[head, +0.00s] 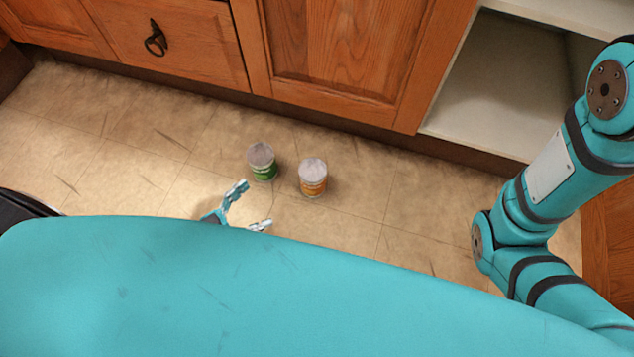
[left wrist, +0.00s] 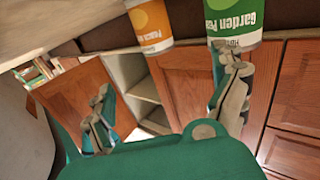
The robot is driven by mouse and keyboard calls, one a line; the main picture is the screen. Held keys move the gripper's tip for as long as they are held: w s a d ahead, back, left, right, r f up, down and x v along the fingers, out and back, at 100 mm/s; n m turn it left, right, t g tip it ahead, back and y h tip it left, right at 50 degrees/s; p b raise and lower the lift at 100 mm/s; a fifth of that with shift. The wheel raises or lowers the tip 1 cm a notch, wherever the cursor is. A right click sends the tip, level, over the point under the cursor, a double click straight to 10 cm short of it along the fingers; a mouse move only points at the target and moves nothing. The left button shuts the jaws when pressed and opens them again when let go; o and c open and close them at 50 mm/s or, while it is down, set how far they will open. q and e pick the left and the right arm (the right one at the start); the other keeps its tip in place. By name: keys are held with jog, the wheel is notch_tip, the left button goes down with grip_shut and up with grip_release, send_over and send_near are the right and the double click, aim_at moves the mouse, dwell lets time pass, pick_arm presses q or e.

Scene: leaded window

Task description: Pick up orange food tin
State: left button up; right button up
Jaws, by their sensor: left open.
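The orange food tin (head: 313,178), with a white and orange label and a grey lid, stands upright on the floor. A green food tin (head: 262,161) stands just left of it, with a gap between them. My left gripper (head: 255,205) is open and empty, in front of the tins and left of the orange one. In the left wrist view, the orange tin (left wrist: 151,24) is top centre, beyond the open fingers (left wrist: 165,72). The green tin (left wrist: 236,20) lies beyond the right-hand finger there. My right gripper is not in view.
Wooden cabinets (head: 340,45) run behind the tins, with an open white compartment (head: 490,85) at the right. The tiled floor (head: 400,210) is clear around the tins.

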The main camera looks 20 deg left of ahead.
pick_arm(q)
jog(key=b, duration=0.5)
send_near(313, 169)
jog(key=w, duration=0.1)
jog(key=w+d, duration=0.1)
jog(key=w+d+f, duration=0.1)
jog(key=w, duration=0.1)
jog(key=shift+d+f, duration=0.15)
jog(key=shift+d, duration=0.1)
jog(key=b+x, duration=0.4)
jog(key=shift+w+d, duration=0.15)
jog(key=shift+d, duration=0.3)
jog(key=shift+w+d+r, duration=0.15)
jog(key=shift+w+r, duration=0.05)
jog(key=shift+r, duration=0.1)
jog(key=c, duration=1.7)
